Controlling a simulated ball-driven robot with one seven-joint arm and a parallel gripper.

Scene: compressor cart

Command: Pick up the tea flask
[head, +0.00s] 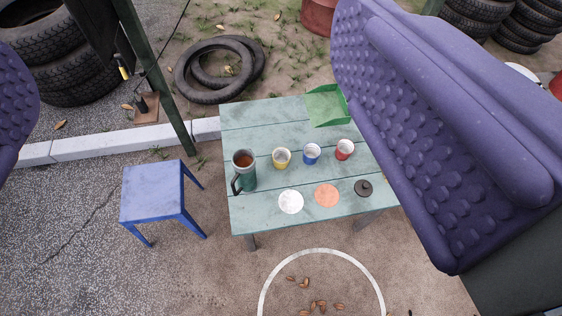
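The tea flask (246,178) is a dark green, open-topped vessel with a side handle and brown liquid inside. It stands upright at the left part of a pale green plank table. A small dark round lid-like piece (363,188) with a knob lies at the table's right front. My gripper (205,125) shows as two purple, bumpy padded fingers, one at the left edge and one large at the right. They are wide apart with nothing between them close up. The flask is farther away, below the gap. The right finger hides the table's right end.
Yellow (281,158), blue (312,153) and red (344,149) cups stand right of the flask. White (290,201) and orange (326,195) discs lie in front. A green dustpan-like tray (326,105) is behind. A blue stool (158,192) and green post (155,75) stand left.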

